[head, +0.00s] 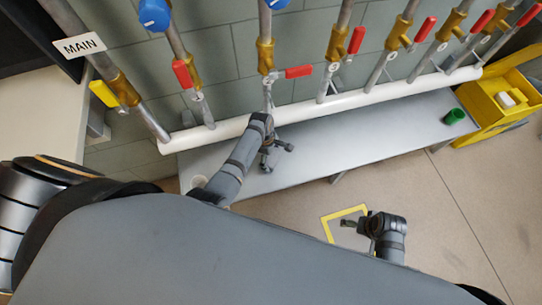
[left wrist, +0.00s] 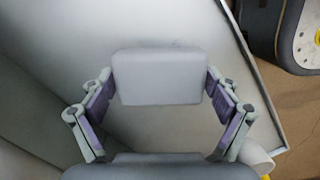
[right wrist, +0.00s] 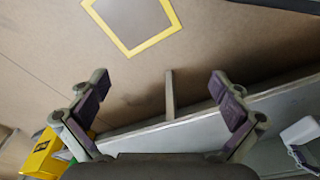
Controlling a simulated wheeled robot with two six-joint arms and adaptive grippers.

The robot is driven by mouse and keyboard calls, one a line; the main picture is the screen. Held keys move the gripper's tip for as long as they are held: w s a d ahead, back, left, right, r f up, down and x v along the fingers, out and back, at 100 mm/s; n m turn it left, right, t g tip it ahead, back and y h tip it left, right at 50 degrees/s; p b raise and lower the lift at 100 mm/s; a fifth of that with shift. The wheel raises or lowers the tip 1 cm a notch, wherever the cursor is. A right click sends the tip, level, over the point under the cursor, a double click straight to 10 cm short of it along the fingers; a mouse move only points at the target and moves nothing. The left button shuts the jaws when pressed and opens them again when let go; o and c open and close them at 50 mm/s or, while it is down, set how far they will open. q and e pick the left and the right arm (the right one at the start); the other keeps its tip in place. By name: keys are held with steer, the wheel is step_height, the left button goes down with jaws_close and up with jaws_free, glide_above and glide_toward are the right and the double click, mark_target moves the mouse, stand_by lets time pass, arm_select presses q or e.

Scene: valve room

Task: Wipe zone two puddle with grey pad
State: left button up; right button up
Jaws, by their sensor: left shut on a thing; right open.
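The grey pad (left wrist: 157,77) is a light grey block in the left wrist view, between the fingers of my left gripper (left wrist: 160,98). My left gripper (head: 274,152) is shut on it above the grey bench (head: 330,143); the pad is not clear in the head view. The pad also shows at the right of the right wrist view (right wrist: 302,130). A yellow-outlined floor square (right wrist: 133,22) has a dark patch inside; I cannot tell its zone number or whether the patch is wet. My right gripper (head: 358,222) is open and empty beside this square.
Pipes with brass valves and red levers (head: 298,72) rise behind the bench, above a white horizontal pipe (head: 345,101). A green cup (head: 454,117) stands at the bench's right end, near a yellow box (head: 482,105). Floor at the right is clear.

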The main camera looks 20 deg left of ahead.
arm_select(q)
step_height(320, 180, down, 3)
steer(key=b, duration=0.2)
steer(key=shift+r+b, duration=0.15)
steer(key=shift+b, duration=0.2)
arm_select(e)
steer(key=shift+t+y, duration=0.3)
steer(key=shift+t, duration=0.1)
steer(key=shift+s+a+r, duration=0.1)
steer(key=shift+a+r, duration=0.25)
steer(key=shift+r, duration=0.55)
steer(key=shift+a+r, duration=0.35)
steer(key=shift+r, duration=0.5)
steer(key=shift+s+a+r, duration=0.1)
steer(key=shift+a+r, duration=0.25)
steer(key=shift+r, duration=0.55)
arm_select(q)
steer(key=shift+f+b, duration=0.8)
steer(key=shift+f, duration=0.4)
arm_select(e)
steer(key=shift+f, duration=0.6)
arm_select(q)
steer(key=shift+r, duration=0.1)
arm_select(e)
steer(key=shift+r, duration=0.1)
